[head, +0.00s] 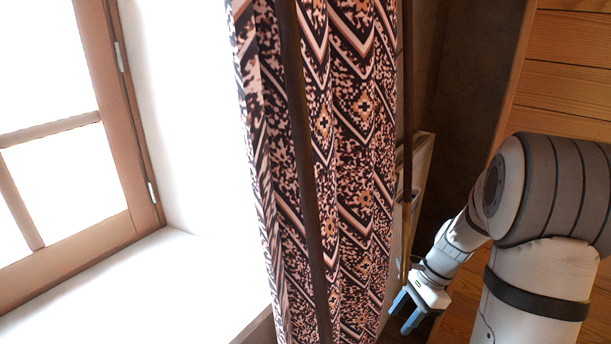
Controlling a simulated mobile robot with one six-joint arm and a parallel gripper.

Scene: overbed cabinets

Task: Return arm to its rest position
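My arm comes in from the right side of the head view, bent, with a grey shoulder and white links. At its end my gripper (403,313) points down and to the left, near the bottom of the view. Its two blue fingers are spread apart with a gap between them, and I see nothing held. It is close to the right edge of the patterned curtain (345,150); I cannot tell whether they touch.
A wooden-framed window (125,150) and a bright white wall recess (190,100) fill the left. A dark vertical bar (300,130) crosses the curtain. Behind my arm are a pale panel edge (424,165) and wooden planks (570,45). Little free room shows between the curtain and the planks.

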